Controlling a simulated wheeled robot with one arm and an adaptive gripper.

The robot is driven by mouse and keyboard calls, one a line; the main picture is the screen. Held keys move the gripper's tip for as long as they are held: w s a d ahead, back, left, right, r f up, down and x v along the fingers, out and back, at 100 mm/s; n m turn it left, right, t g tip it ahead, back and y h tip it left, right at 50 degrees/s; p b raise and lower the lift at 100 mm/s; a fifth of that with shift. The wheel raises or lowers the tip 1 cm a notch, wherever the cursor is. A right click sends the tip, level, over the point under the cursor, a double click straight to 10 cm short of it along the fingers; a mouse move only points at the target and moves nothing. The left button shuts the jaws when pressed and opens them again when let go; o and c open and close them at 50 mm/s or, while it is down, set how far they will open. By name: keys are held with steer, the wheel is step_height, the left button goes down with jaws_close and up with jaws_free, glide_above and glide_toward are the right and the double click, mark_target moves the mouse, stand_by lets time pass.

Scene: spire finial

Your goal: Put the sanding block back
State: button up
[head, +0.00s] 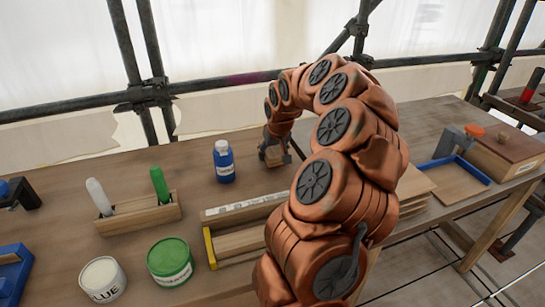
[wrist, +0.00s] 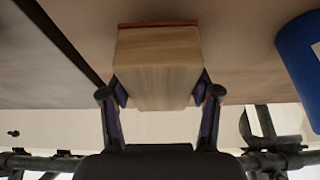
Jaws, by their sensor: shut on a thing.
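The sanding block (wrist: 158,65) is a pale wooden block with a thin orange-red layer along its far edge. My gripper (wrist: 160,95) is shut on it, one finger against each side. In the head view my gripper (head: 274,146) is at the back of the bench, right of the blue bottle (head: 224,161), and the block is small and partly covered by the fingers. The bottle also shows at the right edge of the wrist view (wrist: 303,50). I cannot tell whether the block touches the bench top.
A long wooden tray with a yellow end (head: 209,249) lies in front, partly behind my arm. A wooden holder (head: 140,215) with a white and a green marker, a glue tub (head: 103,280) and a green tin (head: 170,262) stand left. A blue-edged tray (head: 452,178) is right.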

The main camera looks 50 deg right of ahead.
steer(key=shift+f, duration=1)
steer(key=shift+f, duration=0.2)
steer(key=o, duration=1.1)
steer(key=shift+r, duration=0.15)
steer(key=shift+r, duration=0.2)
steer(key=b+v, duration=0.1)
steer(key=v, duration=1)
steer(key=shift+s+r, duration=0.2)
steer(key=shift+r, duration=0.15)
